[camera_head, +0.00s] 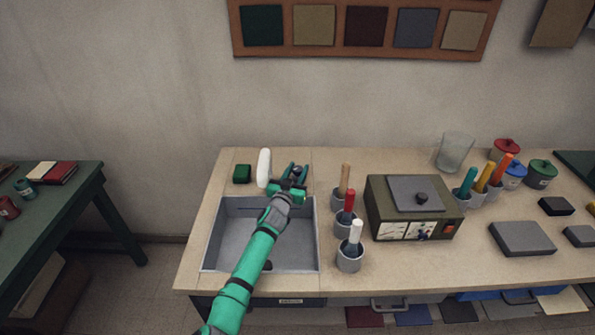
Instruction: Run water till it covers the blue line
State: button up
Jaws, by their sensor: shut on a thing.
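The grey sink (228,235) is set into the left part of the wooden counter. A pale upright spout (264,168) stands at its back edge. My gripper (294,173) is just right of the spout, shut on a small dark part that looks like the tap handle; the fingers hide most of it. My green arm crosses the sink and hides part of its floor. A dark spot, perhaps the drain, shows beside the arm. I cannot make out a blue line or water in the sink. A clear glass vessel (454,151) stands at the back of the counter.
Grey cups with brushes (349,257) stand close to the sink's right side. A dark box (415,207) with a grey lid is beyond them. A green block (242,174) lies behind the sink. Lidded pots (541,174) and grey slabs (522,239) are at the right.

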jog(key=shift+d+r+m+g+h, duration=0.15)
jog(key=shift+m+g+h, duration=0.2)
jog(key=shift+m+h, duration=0.25)
jog(key=shift+d+m+g+h, duration=0.1)
jog(key=shift+m+g+h, duration=0.3)
jog(key=shift+h, duration=0.4)
jog(key=shift+a+m+h, duration=0.1)
jog(key=shift+m+h, duration=0.2)
jog(key=shift+h, duration=0.1)
jog(key=o, duration=1.1)
jog(key=shift+s, duration=0.1)
jog(key=shift+a, duration=0.1)
jog(key=shift+a, duration=0.1)
jog(key=shift+s+a, duration=0.2)
jog(key=shift+s, duration=0.05)
jog(key=v, duration=1)
jog(key=shift+s+d, duration=0.1)
jog(key=shift+d, duration=0.05)
